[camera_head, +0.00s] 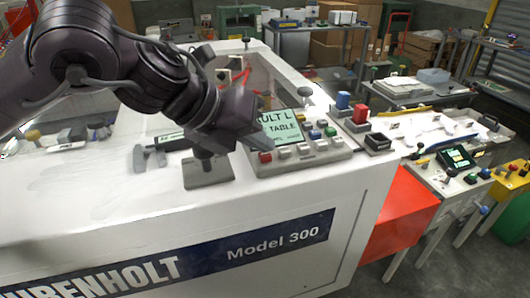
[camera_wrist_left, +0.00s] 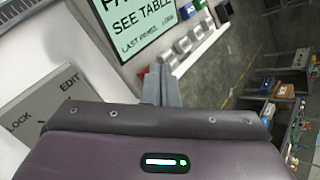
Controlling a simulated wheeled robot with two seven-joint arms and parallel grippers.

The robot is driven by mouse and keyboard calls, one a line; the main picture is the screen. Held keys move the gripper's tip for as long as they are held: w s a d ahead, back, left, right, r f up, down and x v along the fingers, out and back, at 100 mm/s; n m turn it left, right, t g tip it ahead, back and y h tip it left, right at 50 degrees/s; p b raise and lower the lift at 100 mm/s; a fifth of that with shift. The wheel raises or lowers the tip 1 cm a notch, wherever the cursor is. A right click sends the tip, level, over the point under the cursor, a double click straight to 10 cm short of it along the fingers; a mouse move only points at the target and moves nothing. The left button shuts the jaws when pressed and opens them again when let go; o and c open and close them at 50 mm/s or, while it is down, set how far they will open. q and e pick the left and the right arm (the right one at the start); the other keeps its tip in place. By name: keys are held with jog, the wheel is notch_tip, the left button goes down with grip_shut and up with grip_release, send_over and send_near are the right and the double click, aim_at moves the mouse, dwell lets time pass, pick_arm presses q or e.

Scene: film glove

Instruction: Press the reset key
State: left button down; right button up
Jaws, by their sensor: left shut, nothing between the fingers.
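A control panel (camera_head: 310,158) with a lit screen (camera_head: 283,129) and small coloured keys stands on the white machine. A red key (camera_head: 265,157) is at the left end of its front row, with several pale keys to its right, plus a blue key (camera_head: 314,134) and a green key (camera_head: 330,131). I cannot read which is the reset key. My left gripper (camera_head: 262,144) is shut and empty, its tips just by the red key. In the left wrist view the closed fingers (camera_wrist_left: 162,84) partly hide that red key (camera_wrist_left: 146,70); contact cannot be told. My right gripper is not in view.
A grey lock/edit switch plate (camera_head: 208,174) lies left of the panel, under my wrist. Blue (camera_head: 342,100) and red (camera_head: 360,113) knobs stand to the panel's right. A side bench (camera_head: 440,165) with another screen is further right. The machine's front-left top is clear.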

pick_arm(q)
jog(key=shift+s+f+b, duration=0.25)
jog(key=shift+f+b, duration=0.05)
jog(key=shift+f, duration=0.5)
jog(key=shift+r, duration=0.15)
jog(key=shift+w+r+p, duration=0.15)
jog(key=shift+r+p, duration=0.3)
jog(key=shift+p, duration=0.05)
jog(key=shift+r, duration=0.2)
jog(key=shift+r+p, duration=0.3)
jog(key=shift+r, duration=0.15)
notch_tip(320, 180, up, 5)
jog(key=p, duration=0.3)
jog(key=shift+f, duration=0.2)
jog(key=shift+w, duration=0.1)
